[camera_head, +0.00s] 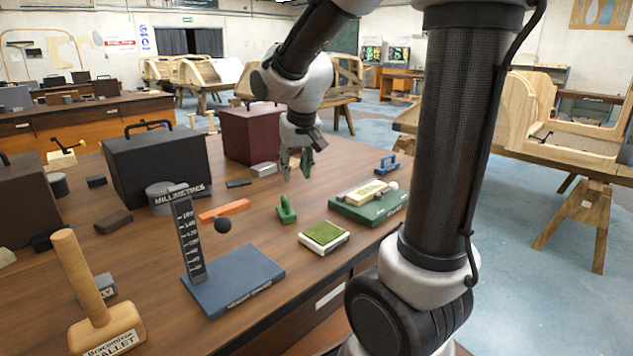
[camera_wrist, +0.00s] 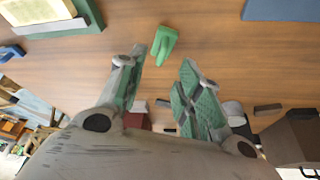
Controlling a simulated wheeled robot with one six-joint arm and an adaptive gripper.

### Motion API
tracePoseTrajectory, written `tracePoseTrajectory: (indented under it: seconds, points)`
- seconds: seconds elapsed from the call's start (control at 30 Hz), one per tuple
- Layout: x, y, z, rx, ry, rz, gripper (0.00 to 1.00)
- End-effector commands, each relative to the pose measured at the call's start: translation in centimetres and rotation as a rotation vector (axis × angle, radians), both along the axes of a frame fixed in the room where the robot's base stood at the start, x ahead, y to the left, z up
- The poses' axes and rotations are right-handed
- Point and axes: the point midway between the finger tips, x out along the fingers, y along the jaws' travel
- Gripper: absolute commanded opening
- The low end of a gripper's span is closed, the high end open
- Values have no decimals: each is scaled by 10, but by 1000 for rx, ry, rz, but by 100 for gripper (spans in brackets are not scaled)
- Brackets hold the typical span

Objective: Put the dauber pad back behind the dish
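A small green piece with an upright grip (camera_head: 286,210), which looks like the dauber pad, stands on the table. It also shows in the wrist view (camera_wrist: 164,42), just beyond and between my fingertips, apart from them. A shallow pale dish with a green top (camera_head: 323,236) lies to its front right in the head view. I cannot tell for certain which piece the task calls the dish. My gripper (camera_head: 303,165) hangs above the table, behind the green piece. In the wrist view my gripper (camera_wrist: 163,60) is open, with nothing between its green-padded fingers.
A green board with a cream block (camera_head: 369,203) stands to the right, a blue tool (camera_head: 387,163) behind it. An orange bar (camera_head: 224,211) and a blue-based height gauge (camera_head: 235,280) stand left. A maroon box (camera_head: 250,135) and black case (camera_head: 157,170) stand behind.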

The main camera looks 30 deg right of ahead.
Motion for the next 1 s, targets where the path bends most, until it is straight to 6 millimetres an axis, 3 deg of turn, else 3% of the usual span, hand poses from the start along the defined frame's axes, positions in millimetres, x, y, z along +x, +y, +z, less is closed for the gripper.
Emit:
tracePoseTrajectory:
  seconds: [0.1, 0.2, 0.3, 0.4, 0.5, 0.6, 1.0]
  points:
    - [-57, -6, 25, -3, -5, 31, 35]
    - [-112, -8, 36, -3, 1, 70, 35]
    - [-159, -6, 39, 1, 7, 113, 35]
    - [-193, -4, 36, 6, 11, 149, 35]
    - [-212, -2, 33, 8, 14, 171, 35]
    - [-218, -1, 32, 10, 15, 180, 35]
    - [-218, -1, 32, 10, 16, 180, 35]
